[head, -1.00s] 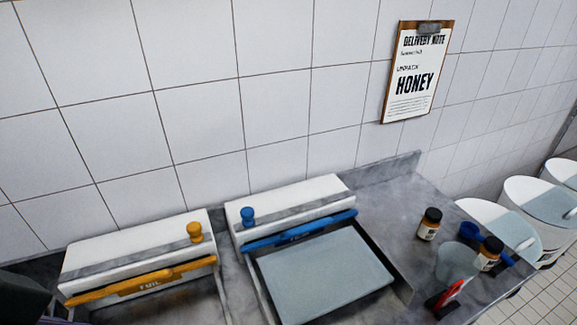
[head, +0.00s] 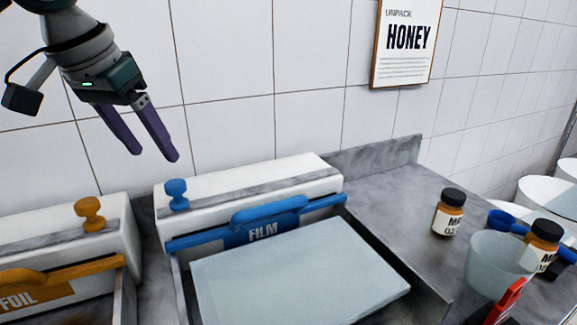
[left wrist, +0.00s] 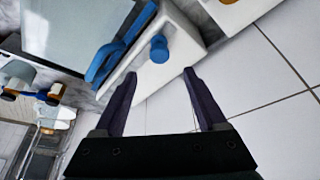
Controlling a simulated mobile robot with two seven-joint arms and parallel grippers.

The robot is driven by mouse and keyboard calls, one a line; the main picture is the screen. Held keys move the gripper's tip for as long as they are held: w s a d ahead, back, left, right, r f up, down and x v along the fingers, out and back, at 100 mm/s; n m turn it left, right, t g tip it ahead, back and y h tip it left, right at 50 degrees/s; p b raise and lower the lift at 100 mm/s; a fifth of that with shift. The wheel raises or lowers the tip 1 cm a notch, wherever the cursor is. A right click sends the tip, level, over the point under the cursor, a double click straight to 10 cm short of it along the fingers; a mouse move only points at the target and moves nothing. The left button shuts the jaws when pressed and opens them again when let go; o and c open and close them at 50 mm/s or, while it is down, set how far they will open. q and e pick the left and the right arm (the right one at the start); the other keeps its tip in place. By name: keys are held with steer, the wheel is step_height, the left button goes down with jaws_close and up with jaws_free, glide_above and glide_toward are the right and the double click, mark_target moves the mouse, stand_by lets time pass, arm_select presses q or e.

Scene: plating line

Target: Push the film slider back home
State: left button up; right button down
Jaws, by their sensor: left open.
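The film dispenser (head: 300,178) is a white box with a blue bar marked FILM (head: 262,233) along its front. Its slider, a blue knob (head: 176,195), stands at the left end of the box's top. The knob also shows in the left wrist view (left wrist: 159,49), ahead of and between the fingertips but beyond them. My left gripper (head: 153,157) is open and empty, above and just left of the knob, in front of the tiled wall. It also shows in the left wrist view (left wrist: 160,80). My right gripper is out of view.
A foil dispenser (head: 60,235) with an orange knob (head: 90,213) stands to the left. A pale sheet (head: 300,275) lies in front of the film bar. Jars (head: 449,212), a clear cup (head: 495,262) and a blue scoop (head: 500,220) stand at right. A HONEY note (head: 406,45) hangs above.

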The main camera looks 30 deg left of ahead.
mark_target(174, 183)
arm_select(q)
steer(key=x, duration=0.8)
steer(key=shift+s, duration=0.1)
steer(key=shift+c, duration=0.4)
steer(key=shift+r, duration=0.1)
jaws_close()
stand_by(0.6)
